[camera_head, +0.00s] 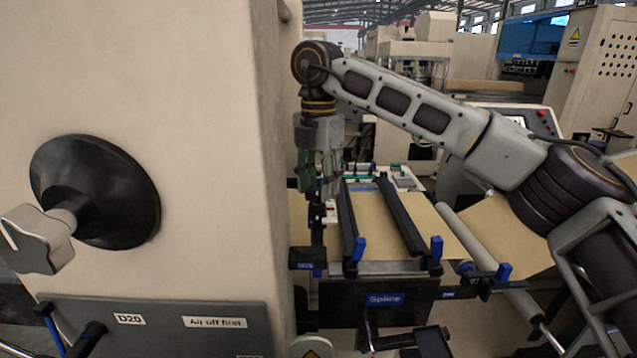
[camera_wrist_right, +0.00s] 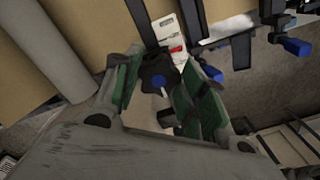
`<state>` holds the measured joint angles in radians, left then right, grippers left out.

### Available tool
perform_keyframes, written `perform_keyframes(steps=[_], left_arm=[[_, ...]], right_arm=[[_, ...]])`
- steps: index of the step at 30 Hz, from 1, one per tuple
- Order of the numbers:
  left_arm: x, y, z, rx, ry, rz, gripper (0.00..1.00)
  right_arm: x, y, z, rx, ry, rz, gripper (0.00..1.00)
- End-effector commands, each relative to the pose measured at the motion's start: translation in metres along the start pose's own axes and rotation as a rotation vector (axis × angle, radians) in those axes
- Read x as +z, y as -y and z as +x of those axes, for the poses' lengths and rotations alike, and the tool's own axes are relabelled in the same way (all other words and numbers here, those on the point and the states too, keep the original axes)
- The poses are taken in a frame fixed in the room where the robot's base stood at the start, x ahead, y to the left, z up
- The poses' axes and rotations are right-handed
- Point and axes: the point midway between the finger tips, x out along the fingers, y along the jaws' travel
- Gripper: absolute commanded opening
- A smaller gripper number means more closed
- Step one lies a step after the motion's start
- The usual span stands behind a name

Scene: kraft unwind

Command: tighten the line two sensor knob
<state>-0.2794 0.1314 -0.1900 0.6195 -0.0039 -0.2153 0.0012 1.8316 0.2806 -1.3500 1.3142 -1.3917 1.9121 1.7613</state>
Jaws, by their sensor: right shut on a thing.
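The sensor knob (camera_wrist_right: 158,72), black and lobed with a blue centre, sits between the green-padded fingers of my right gripper (camera_wrist_right: 163,84) in the right wrist view. The fingers are shut on it from both sides. In the head view my right gripper (camera_head: 318,183) points down beside the cream cabinet, at the left end of the splice table (camera_head: 378,268). The knob is not clearly visible there, behind the fingers. My left gripper is not in view.
The cream cabinet (camera_head: 200,110) stands close on the left, with a large grey knob (camera_head: 38,238) on a black disc. Two black bars (camera_head: 400,215) with blue handles cross the brown paper (camera_head: 440,232). A roller (camera_head: 490,262) lies to the right.

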Motion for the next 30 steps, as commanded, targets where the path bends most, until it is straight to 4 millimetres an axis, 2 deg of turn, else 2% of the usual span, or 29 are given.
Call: perform_keyframes(steps=[1, 2, 7, 14, 17, 20, 26, 30], left_arm=[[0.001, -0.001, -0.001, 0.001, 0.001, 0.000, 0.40], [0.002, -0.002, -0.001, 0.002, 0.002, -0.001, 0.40], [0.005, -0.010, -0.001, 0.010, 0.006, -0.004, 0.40], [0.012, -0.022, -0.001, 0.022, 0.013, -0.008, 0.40], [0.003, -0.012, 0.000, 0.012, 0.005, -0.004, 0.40], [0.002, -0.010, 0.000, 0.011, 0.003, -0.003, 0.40], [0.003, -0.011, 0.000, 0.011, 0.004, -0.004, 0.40], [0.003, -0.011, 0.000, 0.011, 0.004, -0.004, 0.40]], right_arm=[[0.000, 0.000, -0.005, 0.008, 0.002, 0.001, 0.17], [0.000, 0.000, -0.005, 0.008, 0.002, 0.001, 0.44], [0.000, 0.000, -0.003, 0.005, 0.001, 0.000, 0.65], [0.000, 0.000, -0.001, 0.002, 0.000, -0.002, 0.65], [0.000, 0.000, -0.001, 0.001, 0.000, -0.002, 0.65], [0.000, 0.000, -0.003, 0.001, 0.000, -0.002, 0.65], [0.000, 0.000, -0.015, 0.001, 0.001, -0.002, 0.65], [0.000, -0.001, -0.032, 0.002, 0.000, -0.001, 0.65]])
